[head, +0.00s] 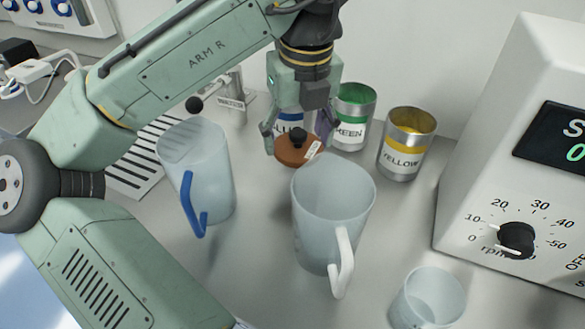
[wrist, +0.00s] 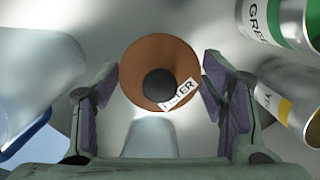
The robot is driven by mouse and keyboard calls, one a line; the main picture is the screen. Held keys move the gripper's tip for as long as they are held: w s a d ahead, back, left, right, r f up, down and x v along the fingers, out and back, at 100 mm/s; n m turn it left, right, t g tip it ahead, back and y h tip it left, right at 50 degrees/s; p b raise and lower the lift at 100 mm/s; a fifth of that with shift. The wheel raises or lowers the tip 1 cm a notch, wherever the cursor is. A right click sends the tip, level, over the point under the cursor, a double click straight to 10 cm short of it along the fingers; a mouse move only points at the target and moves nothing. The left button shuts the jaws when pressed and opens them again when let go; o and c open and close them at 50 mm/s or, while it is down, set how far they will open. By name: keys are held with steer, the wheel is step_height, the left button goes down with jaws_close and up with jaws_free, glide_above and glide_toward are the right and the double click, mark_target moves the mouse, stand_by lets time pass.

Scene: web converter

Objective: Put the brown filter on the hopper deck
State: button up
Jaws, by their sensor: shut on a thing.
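The brown filter (head: 292,154) is a round brown disc with a black knob and a white label partly reading "TER". It also shows in the wrist view (wrist: 140,72), between the purple finger pads. My gripper (head: 297,138) points down and is shut on the brown filter, with one finger on each side. In the head view the filter is held behind the white-handled jug. I cannot tell which surface is the hopper deck; no label for it is readable.
A blue-handled jug (head: 206,176) stands left, and a white-handled jug (head: 325,215) in front. Blue, green (head: 353,117) and yellow (head: 404,150) cans stand behind and right. A small clear cup (head: 428,300) is at front right, near a dial machine (head: 515,190). A slotted plate (head: 140,165) lies left.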

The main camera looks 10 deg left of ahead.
steer(key=shift+f, duration=3.25)
steer(key=shift+f, duration=0.1)
steer(key=shift+f, duration=0.15)
steer(key=o, duration=1.2)
steer(key=shift+o, duration=0.2)
